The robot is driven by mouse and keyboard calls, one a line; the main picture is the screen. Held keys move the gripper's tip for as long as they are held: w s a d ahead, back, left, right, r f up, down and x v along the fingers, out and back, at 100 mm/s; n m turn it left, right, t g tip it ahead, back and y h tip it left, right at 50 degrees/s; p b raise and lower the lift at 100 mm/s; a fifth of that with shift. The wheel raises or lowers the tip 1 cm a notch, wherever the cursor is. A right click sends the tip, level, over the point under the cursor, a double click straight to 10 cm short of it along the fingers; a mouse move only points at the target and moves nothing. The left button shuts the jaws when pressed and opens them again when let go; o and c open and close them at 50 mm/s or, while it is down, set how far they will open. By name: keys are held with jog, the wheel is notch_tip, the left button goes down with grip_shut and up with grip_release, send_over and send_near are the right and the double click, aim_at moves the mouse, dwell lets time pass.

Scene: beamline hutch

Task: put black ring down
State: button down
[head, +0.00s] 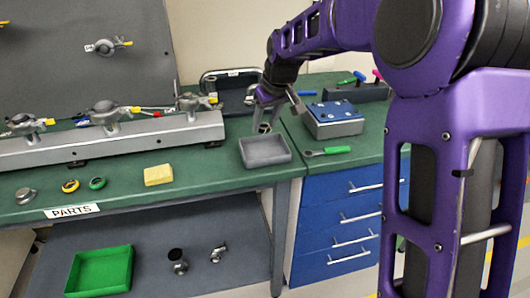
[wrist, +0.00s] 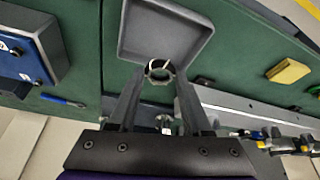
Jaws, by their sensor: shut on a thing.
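A small dark ring, seemingly the black ring (wrist: 160,82), is held between the fingertips of my gripper (wrist: 160,73) in the wrist view. The jaws are shut on it, and its open middle faces the camera. In the head view my gripper (head: 264,123) points down over the green bench, just behind the grey tray (head: 265,151). The ring is small and hard to make out there. In the wrist view the empty grey tray (wrist: 165,35) lies just beyond the fingertips. I cannot tell the exact height of the ring above the bench.
A blue-topped box (head: 332,118) stands right of my gripper, with a green-handled tool (head: 328,151) before it. A grey rail (head: 110,140) with clamps runs along the left. A yellow sponge (head: 158,175), a yellow ring (head: 70,186) and a green ring (head: 97,183) lie near the front edge.

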aim_at(263, 152)
notch_tip(263, 152, down, 7)
jog(key=shift+f+b, duration=0.2)
jog(key=shift+b, duration=0.35)
jog(key=shift+f, duration=0.15)
jog(key=shift+c, duration=1.7)
grip_release()
jog(key=shift+r, duration=0.4)
jog(key=p+v, duration=0.1)
jog(key=v, duration=1)
jog(key=shift+r+p, duration=0.25)
jog(key=shift+p, duration=0.1)
jog(key=shift+s+d, duration=0.15)
